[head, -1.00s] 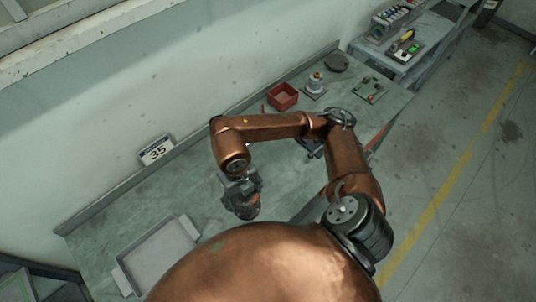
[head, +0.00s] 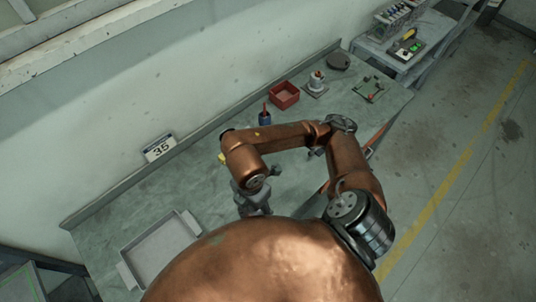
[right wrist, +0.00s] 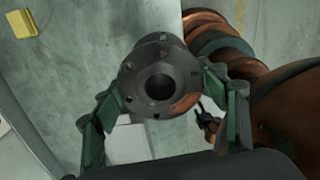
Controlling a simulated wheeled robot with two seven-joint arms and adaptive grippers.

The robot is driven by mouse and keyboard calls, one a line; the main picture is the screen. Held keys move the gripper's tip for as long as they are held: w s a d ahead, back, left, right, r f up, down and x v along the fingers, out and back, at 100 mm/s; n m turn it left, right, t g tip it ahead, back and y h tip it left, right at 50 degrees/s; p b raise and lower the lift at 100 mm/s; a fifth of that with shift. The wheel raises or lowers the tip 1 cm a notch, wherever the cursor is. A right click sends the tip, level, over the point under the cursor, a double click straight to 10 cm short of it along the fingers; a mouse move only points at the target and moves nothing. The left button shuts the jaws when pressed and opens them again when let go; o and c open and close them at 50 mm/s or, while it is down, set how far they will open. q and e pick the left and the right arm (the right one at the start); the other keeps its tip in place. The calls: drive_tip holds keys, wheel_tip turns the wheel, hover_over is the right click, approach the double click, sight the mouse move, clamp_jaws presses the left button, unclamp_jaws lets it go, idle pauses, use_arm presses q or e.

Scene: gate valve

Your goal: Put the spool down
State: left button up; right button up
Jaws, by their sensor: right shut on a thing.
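The spool (right wrist: 183,72) is a dark grey flanged pipe piece with a round bore and bolt holes. In the right wrist view it sits between the green-padded fingers of my right gripper (right wrist: 165,88), which is shut on it. The spool's flange faces the camera. In the head view my right gripper (head: 254,200) hangs over the near part of the workbench (head: 205,190), close to my body. The spool cannot be made out clearly there, and I cannot tell whether it touches the bench. My left gripper is not in view.
An empty grey tray (head: 125,273) lies at the bench's left. A yellow block (head: 222,158) is behind my right arm. A blue item (head: 265,118), red bin (head: 285,96), pale fitting (head: 316,86), dark disc (head: 338,61) and green board (head: 369,88) stand farther back.

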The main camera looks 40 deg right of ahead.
drive_tip(key=w+d+f+p, duration=0.1)
drive_tip(key=w+d+f, duration=0.1)
drive_tip(key=w+f, duration=0.2)
drive_tip(key=w+d+f+p, duration=0.1)
drive_tip(key=w+d+f, duration=0.2)
drive_tip(key=w+f, duration=0.1)
drive_tip(key=w+d+f+p, duration=0.1)
drive_tip(key=w+d+f, duration=0.1)
drive_tip(key=w+f, duration=0.1)
drive_tip(key=shift+w+d+f, duration=0.2)
drive_tip(key=shift+w+f, duration=0.2)
drive_tip(key=shift+f, duration=0.5)
drive_tip(key=shift+f, duration=0.1)
drive_tip(key=o, duration=2.1)
drive_tip(key=shift+f, duration=0.1)
